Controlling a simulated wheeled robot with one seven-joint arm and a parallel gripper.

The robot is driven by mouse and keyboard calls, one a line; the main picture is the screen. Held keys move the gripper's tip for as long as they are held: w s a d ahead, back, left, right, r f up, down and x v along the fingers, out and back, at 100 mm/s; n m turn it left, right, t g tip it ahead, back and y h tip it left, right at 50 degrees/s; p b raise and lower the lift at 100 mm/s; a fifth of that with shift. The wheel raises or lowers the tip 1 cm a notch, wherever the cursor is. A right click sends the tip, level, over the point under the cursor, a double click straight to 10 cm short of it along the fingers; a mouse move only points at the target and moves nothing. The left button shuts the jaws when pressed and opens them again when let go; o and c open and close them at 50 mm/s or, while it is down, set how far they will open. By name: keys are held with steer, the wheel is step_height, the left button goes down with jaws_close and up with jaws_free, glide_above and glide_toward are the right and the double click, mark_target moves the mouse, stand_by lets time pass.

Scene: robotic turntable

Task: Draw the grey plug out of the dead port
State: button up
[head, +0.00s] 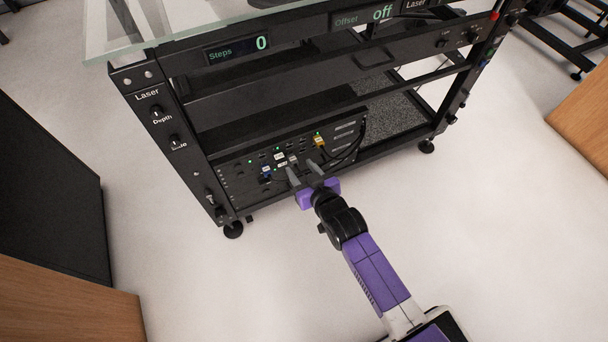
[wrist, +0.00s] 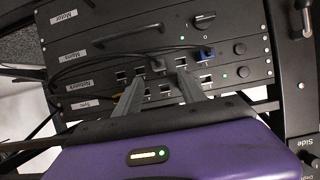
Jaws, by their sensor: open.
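The grey plug (head: 293,160) sits in the row of ports on the black panel low in the rack, between a blue plug (head: 265,177) and a yellow plug (head: 320,143). In the wrist view the grey plug (wrist: 157,65) shows small between my fingers, near their tips. My gripper (head: 303,168) is open in front of the panel, its two grey fingers pointing at the ports. In the wrist view the gripper (wrist: 158,79) holds nothing. I cannot tell how far the tips are from the plug. The plug's seated end is hidden.
The blue plug (wrist: 206,54) is close to the right finger in the wrist view. Dark cables (head: 348,150) loop out at the panel's right. Small green lights mark several ports. The rack frame (head: 190,140) and a shelf enclose the panel. The floor in front is clear.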

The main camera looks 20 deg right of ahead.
mark_target(293, 159)
steer(key=shift+b+x, duration=0.95)
steer(key=shift+x, duration=1.65)
steer(key=shift+c, duration=0.2)
jaws_close()
steer(key=shift+s, duration=0.2)
steer(key=shift+s+p, duration=1.1)
steer(key=shift+s, duration=0.75)
